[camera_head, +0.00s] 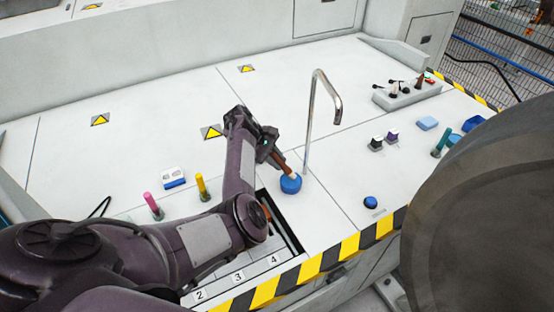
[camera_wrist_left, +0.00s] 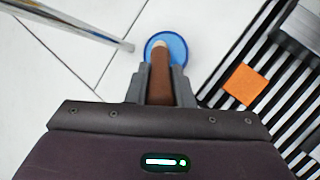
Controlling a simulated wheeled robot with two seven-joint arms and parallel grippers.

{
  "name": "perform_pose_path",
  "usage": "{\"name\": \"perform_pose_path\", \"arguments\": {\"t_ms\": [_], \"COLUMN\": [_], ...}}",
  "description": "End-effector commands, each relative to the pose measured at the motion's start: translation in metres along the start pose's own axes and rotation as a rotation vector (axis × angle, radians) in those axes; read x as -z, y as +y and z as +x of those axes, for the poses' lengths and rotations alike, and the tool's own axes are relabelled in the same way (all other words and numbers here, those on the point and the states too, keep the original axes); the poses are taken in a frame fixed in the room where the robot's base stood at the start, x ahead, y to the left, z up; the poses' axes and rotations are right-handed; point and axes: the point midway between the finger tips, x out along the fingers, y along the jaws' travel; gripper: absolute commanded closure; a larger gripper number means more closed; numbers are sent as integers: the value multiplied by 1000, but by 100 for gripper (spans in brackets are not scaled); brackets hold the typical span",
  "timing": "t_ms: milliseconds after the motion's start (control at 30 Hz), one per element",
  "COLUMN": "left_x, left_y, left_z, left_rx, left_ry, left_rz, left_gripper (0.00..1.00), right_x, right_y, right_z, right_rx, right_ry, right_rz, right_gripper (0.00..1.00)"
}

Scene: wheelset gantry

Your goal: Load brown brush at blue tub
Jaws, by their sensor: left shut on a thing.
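My left gripper (camera_head: 270,155) is shut on the brown brush (camera_head: 281,163), which points down and toward the right with its pale tip foremost. The brush (camera_wrist_left: 160,78) also shows between the fingers (camera_wrist_left: 160,92) in the left wrist view. The round blue tub (camera_head: 291,187) stands on the white surface just below the brush. In the left wrist view the pale tip overlaps the inside of the tub (camera_wrist_left: 179,47); I cannot tell whether it touches the contents. My right gripper is not in view.
A curved metal spout (camera_head: 309,120) rises right beside the tub. A slatted black opening with an orange block (camera_wrist_left: 242,84) lies close to its other side. Yellow (camera_head: 202,188) and pink (camera_head: 152,204) upright pieces stand left. A grey holder (camera_head: 406,95) with brushes stands far right.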

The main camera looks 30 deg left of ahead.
Motion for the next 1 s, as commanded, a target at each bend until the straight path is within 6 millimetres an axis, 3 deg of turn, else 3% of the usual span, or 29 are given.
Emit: {"name": "perform_pose_path", "arguments": {"t_ms": [1000], "left_x": [6], "left_y": [-3], "left_z": [9], "left_rx": [-1], "left_ry": [0], "left_rz": [0], "left_gripper": [100], "right_x": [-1], "right_y": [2], "right_z": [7], "right_rx": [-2], "right_ry": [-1], "right_rz": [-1], "right_gripper": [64]}}
